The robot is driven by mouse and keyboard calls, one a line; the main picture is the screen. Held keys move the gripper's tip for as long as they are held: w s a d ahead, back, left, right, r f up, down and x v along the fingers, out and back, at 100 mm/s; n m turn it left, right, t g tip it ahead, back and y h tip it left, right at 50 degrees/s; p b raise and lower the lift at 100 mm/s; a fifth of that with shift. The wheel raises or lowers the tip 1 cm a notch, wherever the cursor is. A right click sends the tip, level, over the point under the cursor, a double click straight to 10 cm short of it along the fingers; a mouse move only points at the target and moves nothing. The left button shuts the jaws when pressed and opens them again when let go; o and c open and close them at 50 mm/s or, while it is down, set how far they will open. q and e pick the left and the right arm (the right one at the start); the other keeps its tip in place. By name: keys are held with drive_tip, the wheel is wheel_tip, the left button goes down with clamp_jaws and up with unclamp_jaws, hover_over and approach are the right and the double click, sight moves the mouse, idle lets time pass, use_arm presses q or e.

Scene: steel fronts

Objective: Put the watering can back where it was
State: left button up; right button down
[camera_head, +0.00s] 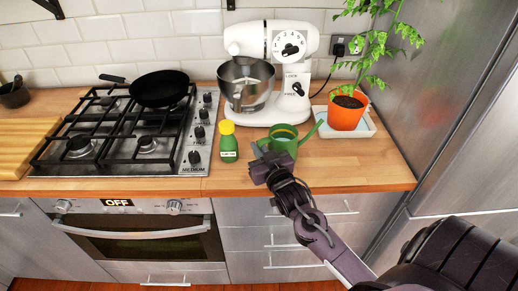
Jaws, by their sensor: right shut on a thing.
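The green watering can (286,136) is on or just above the wooden counter, right of the green bottle and in front of the white mixer; I cannot tell whether its base touches the wood. Its spout points up to the right, towards the potted plant. My right gripper (265,158) is at the can's near left side and is shut on it. The fingertips are partly hidden by the gripper's own body. My left gripper is not in view.
A green bottle with a yellow cap (228,142) stands close left of my gripper. The stand mixer (268,70) is behind. An orange pot (346,111) sits on a white tray (368,127). The gas hob (199,160) is left. Counter (365,165) at the front right is clear.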

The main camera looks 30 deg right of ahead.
drive_tip(key=shift+f, duration=0.15)
drive_tip(key=shift+f, duration=0.15)
drive_tip(key=c, duration=1.6)
unclamp_jaws()
